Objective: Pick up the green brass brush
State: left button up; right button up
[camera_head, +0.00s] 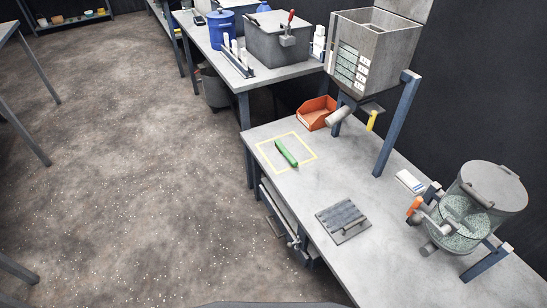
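The green brass brush (286,153) lies on the grey workbench (306,205), inside a yellow square outline (268,158) marked on the top. It lies at a slant, and nothing touches it. Its bristles cannot be made out at this size. Neither my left gripper nor my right gripper is in view.
An orange bin (316,112) and a grey hopper machine (372,50) stand behind the brush. A dark ridged plate (343,219) lies nearer. A lidded drum with an orange handle (467,215) stands at the right. Open floor (120,170) lies left of the bench.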

aim_at(280, 146)
jog(key=u, duration=0.5)
jog(key=k, duration=1.1)
jog(key=u, duration=0.6)
jog(key=i, duration=1.2)
jog(key=z, duration=0.6)
jog(key=i, duration=0.85)
jog(key=z, duration=1.35)
jog(key=i, duration=0.55)
jog(key=z, duration=0.55)
